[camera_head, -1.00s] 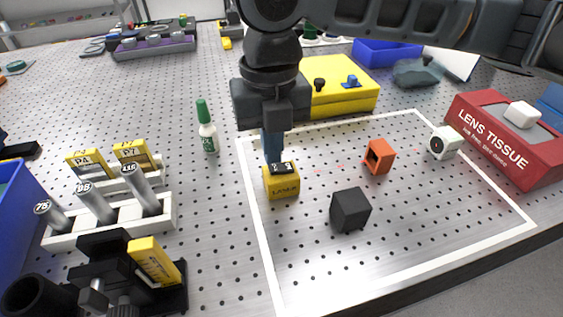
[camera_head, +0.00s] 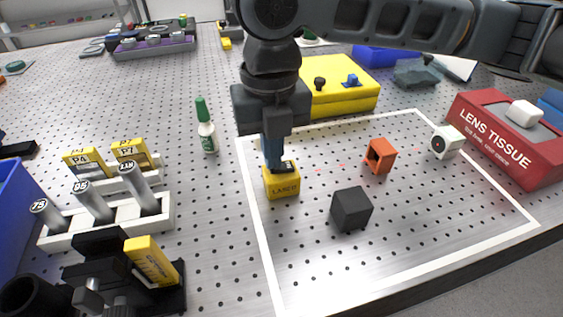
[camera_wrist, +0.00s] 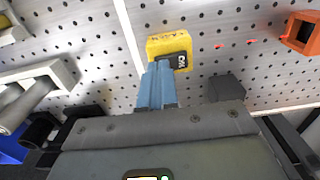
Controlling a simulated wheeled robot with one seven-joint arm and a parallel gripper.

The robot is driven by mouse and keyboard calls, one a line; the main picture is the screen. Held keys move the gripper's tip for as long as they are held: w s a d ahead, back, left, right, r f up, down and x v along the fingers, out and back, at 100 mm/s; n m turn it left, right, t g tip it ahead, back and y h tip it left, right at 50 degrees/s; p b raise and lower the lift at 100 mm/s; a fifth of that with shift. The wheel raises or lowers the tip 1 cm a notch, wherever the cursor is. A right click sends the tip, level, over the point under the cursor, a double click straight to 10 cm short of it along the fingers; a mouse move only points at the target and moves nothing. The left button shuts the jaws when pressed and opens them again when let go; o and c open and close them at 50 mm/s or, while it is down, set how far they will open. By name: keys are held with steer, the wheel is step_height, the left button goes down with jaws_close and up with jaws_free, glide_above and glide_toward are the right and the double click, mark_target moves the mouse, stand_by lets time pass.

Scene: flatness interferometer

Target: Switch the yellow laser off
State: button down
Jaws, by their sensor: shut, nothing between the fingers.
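The yellow laser (camera_head: 282,187) is a small yellow block marked LASER, standing inside the white outline. On its top is a black switch plate (camera_head: 288,166) with white lettering. In the wrist view the laser (camera_wrist: 165,45) and its switch (camera_wrist: 181,61) show just beyond the fingertips. My gripper (camera_head: 274,168) is shut and empty, pointing down, with its blue fingertips at the left part of the switch. The fingers hide that part, and I cannot tell whether they touch it. Faint red beam spots run from the laser toward the orange block (camera_head: 380,157).
A black cube (camera_head: 351,210) stands right of the laser. A white block with a round dark face (camera_head: 444,142) is farther right, near the red lens tissue box (camera_head: 508,139). A yellow box (camera_head: 340,90) stands behind my gripper. A green-capped bottle (camera_head: 207,135) is at left.

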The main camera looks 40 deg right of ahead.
steer(key=shift+f, duration=0.35)
steer(key=shift+r, duration=0.15)
steer(key=shift+r+p, duration=2.8)
steer(key=shift+r, duration=0.65)
